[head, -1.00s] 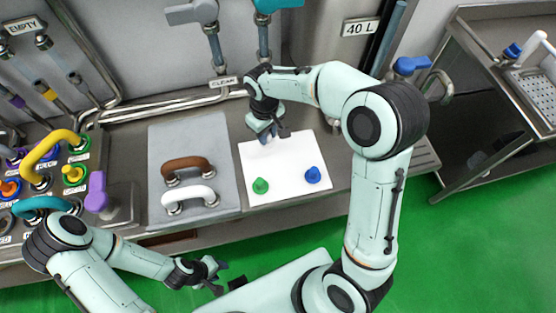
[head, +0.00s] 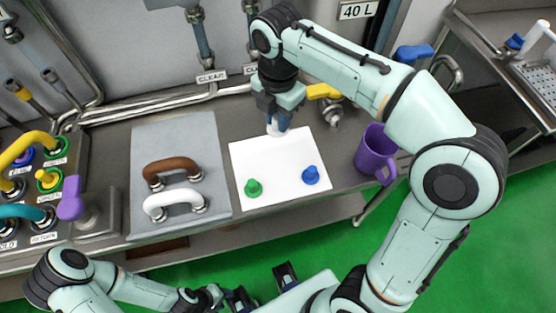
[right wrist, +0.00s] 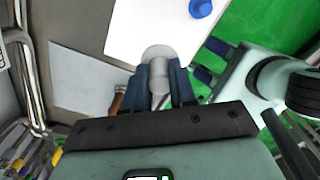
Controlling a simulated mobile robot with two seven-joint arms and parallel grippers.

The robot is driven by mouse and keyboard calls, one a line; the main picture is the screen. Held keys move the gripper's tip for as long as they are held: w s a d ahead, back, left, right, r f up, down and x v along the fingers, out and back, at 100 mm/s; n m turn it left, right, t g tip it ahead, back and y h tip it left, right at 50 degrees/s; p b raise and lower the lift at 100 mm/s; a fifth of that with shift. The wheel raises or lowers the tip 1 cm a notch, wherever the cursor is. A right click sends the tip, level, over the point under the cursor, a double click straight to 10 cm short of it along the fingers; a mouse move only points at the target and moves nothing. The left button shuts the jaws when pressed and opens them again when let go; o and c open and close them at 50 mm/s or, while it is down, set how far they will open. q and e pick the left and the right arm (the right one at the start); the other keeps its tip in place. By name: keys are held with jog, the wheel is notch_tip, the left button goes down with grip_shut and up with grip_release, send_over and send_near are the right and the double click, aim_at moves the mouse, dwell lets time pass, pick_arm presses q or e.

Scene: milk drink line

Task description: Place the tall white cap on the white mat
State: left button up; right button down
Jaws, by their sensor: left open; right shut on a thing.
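The white mat (head: 290,160) lies flat on the steel bench and also shows in the right wrist view (right wrist: 140,30). A green cap (head: 253,187) and a blue cap (head: 310,175) stand on its front part. My right gripper (head: 279,118) is shut on the tall white cap (right wrist: 160,72) at the mat's back edge. The cap's wide end points away from the gripper and overlaps the mat's edge in the picture. I cannot tell whether it touches the mat. My left gripper (head: 225,297) is open and empty, low in front of the bench.
A grey mat (head: 218,200) left of the white mat bears a brown handle (head: 172,169) and a white handle (head: 174,203). A purple mug (head: 374,152) stands to the right. A yellow handle (head: 322,91) and pipes are behind. The white mat's middle is clear.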

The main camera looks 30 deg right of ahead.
pick_arm(q)
jog(key=f+b, duration=0.1)
jog(key=s+f+b, duration=0.1)
jog(key=f, duration=0.1)
jog(key=shift+s+f+b, duration=0.15)
jog(key=shift+f+b, duration=0.05)
jog(key=shift+b, duration=0.2)
pick_arm(e)
notch_tip(320, 180, down, 17)
jog(key=shift+f, duration=0.1)
jog(key=shift+f, duration=0.15)
jog(key=c, duration=0.9)
grip_release()
pick_arm(q)
jog(key=shift+f, duration=0.1)
jog(key=shift+w+r+p, duration=0.2)
jog(key=shift+r+p, duration=0.35)
jog(key=shift+r, duration=0.05)
jog(key=shift+w+r+p, duration=0.2)
jog(key=shift+r+p, duration=0.3)
jog(key=shift+r, duration=0.1)
pick_arm(e)
notch_tip(320, 180, up, 12)
jog(key=shift+r, duration=0.25)
